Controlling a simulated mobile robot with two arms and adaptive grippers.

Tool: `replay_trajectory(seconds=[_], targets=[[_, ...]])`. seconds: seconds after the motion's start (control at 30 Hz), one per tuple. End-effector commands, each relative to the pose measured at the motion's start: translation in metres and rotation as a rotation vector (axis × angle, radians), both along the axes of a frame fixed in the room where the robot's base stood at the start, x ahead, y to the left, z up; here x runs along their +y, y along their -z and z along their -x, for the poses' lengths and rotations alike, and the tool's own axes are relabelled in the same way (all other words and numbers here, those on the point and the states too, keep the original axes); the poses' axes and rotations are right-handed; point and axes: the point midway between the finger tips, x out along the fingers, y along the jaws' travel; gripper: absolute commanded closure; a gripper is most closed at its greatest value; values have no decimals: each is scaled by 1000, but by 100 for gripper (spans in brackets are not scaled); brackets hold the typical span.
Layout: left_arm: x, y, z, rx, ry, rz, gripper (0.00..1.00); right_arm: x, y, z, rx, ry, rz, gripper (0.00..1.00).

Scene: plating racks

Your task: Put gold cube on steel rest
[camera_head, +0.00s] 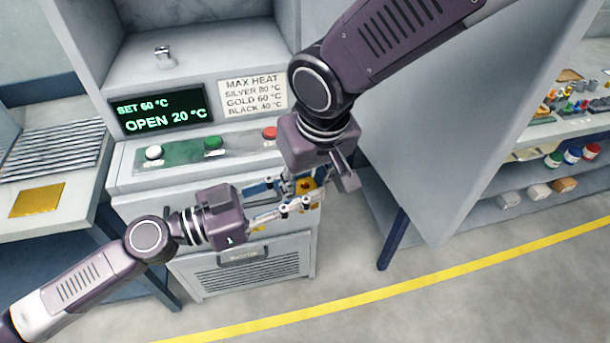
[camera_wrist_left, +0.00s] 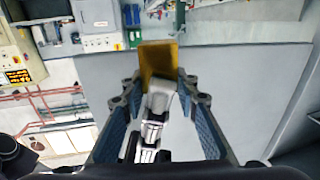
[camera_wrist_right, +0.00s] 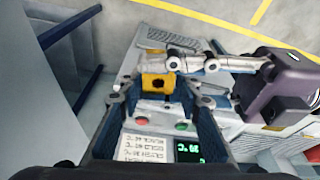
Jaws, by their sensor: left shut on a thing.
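The gold cube (camera_head: 306,186), with a dark round hole in one face, is held in front of the heater cabinet. My left gripper (camera_head: 291,194) is shut on it, reaching in from the left. My right gripper (camera_wrist_right: 155,101) comes down from above with its fingers apart, one on each side of the cube (camera_wrist_right: 157,84). In the left wrist view the cube (camera_wrist_left: 158,60) is at the fingertips, with part of a grey finger in front of it. A small steel piece (camera_head: 164,56), possibly the steel rest, stands on the floor of the open chamber.
The display (camera_head: 160,113) reads SET 60 °C and OPEN 20 °C, above a panel with white, green and red buttons. A heat-limit sign (camera_head: 253,95) is beside it. A gold pad (camera_head: 37,200) lies on the left bench. A large grey panel (camera_head: 450,120) closes off the right.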

Motion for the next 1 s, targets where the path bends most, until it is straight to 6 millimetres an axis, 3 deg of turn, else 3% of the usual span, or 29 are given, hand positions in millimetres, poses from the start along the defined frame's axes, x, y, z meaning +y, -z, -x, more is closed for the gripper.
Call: replay_trajectory(seconds=[0.03, 0.23, 0.33, 0.37, 0.53, 1.0], targets=[[0, -1, 0, -2, 0, 2, 100, 0, 0, 0, 0, 0, -1, 76], [0, -1, 0, -2, -1, 2, 100, 1, 0, 1, 0, -1, -3, 98], [0, -1, 0, -2, -1, 2, 100, 2, -1, 1, 1, -2, -4, 100], [0, -2, 0, -2, -1, 2, 71, 2, -1, 0, -1, -2, -5, 100], [0, -1, 0, -2, -1, 1, 52, 2, -1, 0, -1, -2, -4, 100], [6, 0, 3, 4, -1, 2, 52, 1, -1, 0, -1, 0, -2, 100]])
